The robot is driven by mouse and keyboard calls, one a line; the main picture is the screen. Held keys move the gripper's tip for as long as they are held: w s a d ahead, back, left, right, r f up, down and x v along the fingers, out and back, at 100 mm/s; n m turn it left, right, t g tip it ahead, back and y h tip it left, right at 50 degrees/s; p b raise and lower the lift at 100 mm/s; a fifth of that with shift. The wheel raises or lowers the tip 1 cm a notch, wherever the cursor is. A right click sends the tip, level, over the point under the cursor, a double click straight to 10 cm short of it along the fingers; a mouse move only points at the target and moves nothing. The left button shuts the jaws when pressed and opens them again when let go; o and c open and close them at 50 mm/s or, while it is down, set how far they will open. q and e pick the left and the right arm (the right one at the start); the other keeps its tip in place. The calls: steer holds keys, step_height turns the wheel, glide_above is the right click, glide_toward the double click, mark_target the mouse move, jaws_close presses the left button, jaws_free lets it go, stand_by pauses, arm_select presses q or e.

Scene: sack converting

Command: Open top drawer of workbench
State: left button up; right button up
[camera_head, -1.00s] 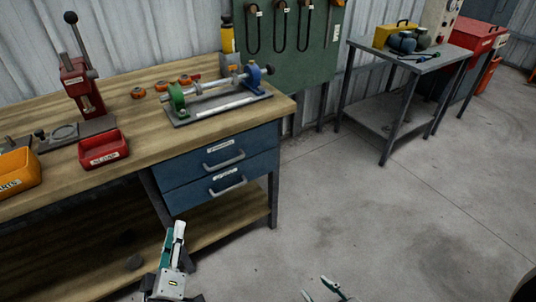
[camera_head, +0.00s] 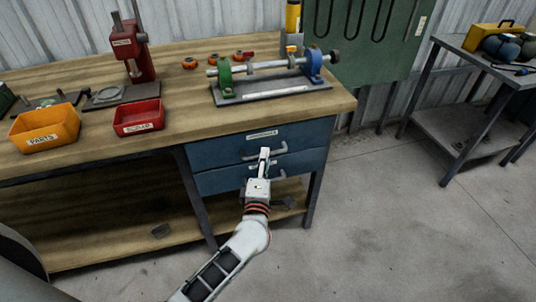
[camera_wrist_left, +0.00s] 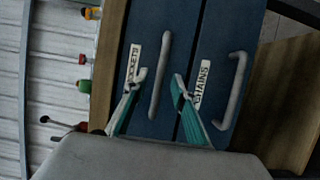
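The workbench (camera_head: 330,103) has two blue drawers under its wooden top, and both look shut. The top drawer (camera_head: 222,151) has a white label and a grey bar handle (camera_head: 278,151). In the left wrist view the top drawer's handle (camera_wrist_left: 161,75) shows side-on, its label partly hidden by a finger. My left gripper (camera_head: 264,153) is in front of the top drawer at its handle. In the left wrist view its green fingers (camera_wrist_left: 159,80) are spread, with the handle between them in the picture; contact cannot be told. My right gripper is not in view.
On the bench stand a yellow bin (camera_head: 45,128), a red bin (camera_head: 138,117), a red press (camera_head: 132,50) and a shaft fixture (camera_head: 270,88). The floor right of the bench is clear.

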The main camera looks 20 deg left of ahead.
arm_select(q)
steer(key=shift+x, duration=1)
steer(key=shift+w, duration=0.4)
jaws_close()
steer(key=shift+s, duration=0.1)
